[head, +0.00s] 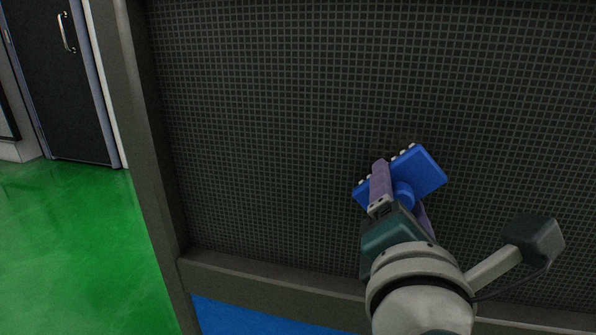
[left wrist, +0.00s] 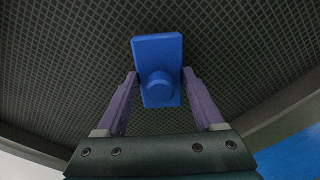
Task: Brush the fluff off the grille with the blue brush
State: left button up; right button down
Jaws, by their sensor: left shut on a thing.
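The blue brush (head: 424,168) has a flat rectangular back and a round stub handle, with a row of pale bristle tufts along its edge in the head view. My left gripper (head: 392,186) is shut on the brush and holds it in front of the dark mesh grille (head: 270,120). In the left wrist view, the brush (left wrist: 157,52) shows its back and stub between the two purple fingers (left wrist: 160,78), with the grille (left wrist: 70,60) behind it. The bristle face is turned towards the grille; I cannot tell whether it touches. I cannot make out any fluff. My right gripper is not in view.
A dark frame (head: 150,130) borders the grille on the left, and a lower rail (head: 260,276) runs below it above a blue panel (head: 235,317). Open green floor (head: 70,240) and a dark door (head: 65,90) lie to the left.

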pick_arm(q)
jog(key=shift+n+h, duration=0.3)
jog(key=shift+h, duration=0.1)
jog(key=d+r, duration=0.1)
jog(key=s+d+r, duration=0.1)
jog(key=d+r, duration=0.1)
jog(key=shift+d+r, duration=0.2)
jog(key=shift+d, duration=0.05)
jog(key=shift+s+a+r+p, duration=0.1)
jog(key=shift+s+r+p, duration=0.1)
jog(key=shift+p, duration=0.25)
jog(key=shift+d+f+p+v, duration=0.1)
jog(key=shift+f+p+v, duration=0.05)
jog(key=shift+p+v, duration=1.05)
jog(key=shift+d+f+p+v, duration=0.15)
jog(key=shift+p+v, duration=0.6)
jog(key=shift+v, duration=0.8)
jog(key=shift+s+a, duration=0.1)
jog(key=shift+s, duration=0.05)
jog(key=p+v, duration=0.1)
jog(key=v, duration=0.1)
jog(key=shift+s+a+f+p, duration=0.1)
jog(key=shift+s+a+p, duration=0.2)
jog(key=shift+p, duration=0.1)
